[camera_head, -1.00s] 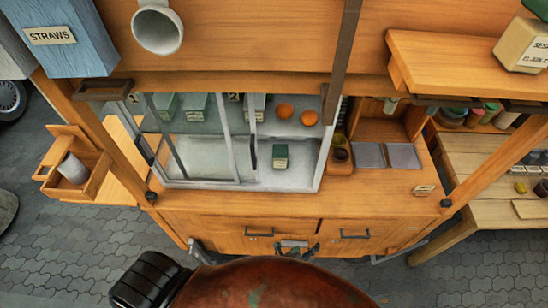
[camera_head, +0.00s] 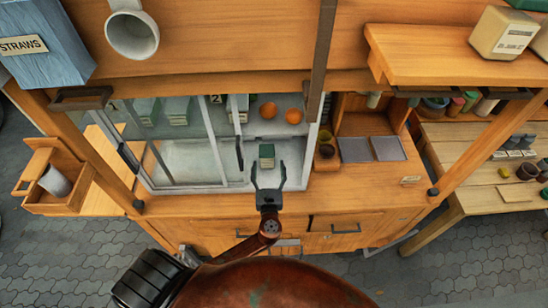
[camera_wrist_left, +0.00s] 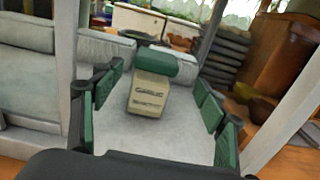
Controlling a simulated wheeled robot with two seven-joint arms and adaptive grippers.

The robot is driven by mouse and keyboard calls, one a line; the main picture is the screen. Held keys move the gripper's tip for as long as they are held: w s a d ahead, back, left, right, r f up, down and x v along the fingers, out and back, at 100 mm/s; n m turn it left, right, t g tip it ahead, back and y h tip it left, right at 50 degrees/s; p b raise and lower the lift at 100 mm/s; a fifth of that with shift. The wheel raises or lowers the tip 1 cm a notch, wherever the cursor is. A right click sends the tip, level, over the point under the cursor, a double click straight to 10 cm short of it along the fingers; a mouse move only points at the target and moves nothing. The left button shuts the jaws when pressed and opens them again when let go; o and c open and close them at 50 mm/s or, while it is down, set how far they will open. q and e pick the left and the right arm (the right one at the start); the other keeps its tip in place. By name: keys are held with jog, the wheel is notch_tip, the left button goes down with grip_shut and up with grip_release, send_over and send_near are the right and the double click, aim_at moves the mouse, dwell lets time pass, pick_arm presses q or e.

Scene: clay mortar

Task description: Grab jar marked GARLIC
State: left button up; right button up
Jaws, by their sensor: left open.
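The GARLIC jar (camera_head: 266,155) stands upright on the light floor of the glass-fronted case, at its open right part. In the left wrist view the jar (camera_wrist_left: 149,92) has a green lid and a cream body with a label that appears to read GARLIC. My left gripper (camera_head: 267,180) is open and in front of the jar, pointing at it. In the left wrist view the green-padded fingers (camera_wrist_left: 157,116) are spread to either side of the jar's near space, not touching it. My right gripper is not in view.
The case's white frame (camera_wrist_left: 85,50) and sliding glass (camera_head: 190,125) stand left of the opening. Similar containers (camera_head: 177,108) and two oranges (camera_head: 268,110) sit on the shelf above. Dark cups (camera_head: 326,146) are to the right outside the case.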

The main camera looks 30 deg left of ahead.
aim_at(267, 145)
pick_arm(q)
jog(key=x, duration=0.8)
jog(key=shift+s+a+f, duration=0.1)
jog(key=shift+s+a, duration=0.1)
jog(key=shift+a, duration=0.05)
jog(key=c, duration=1.5)
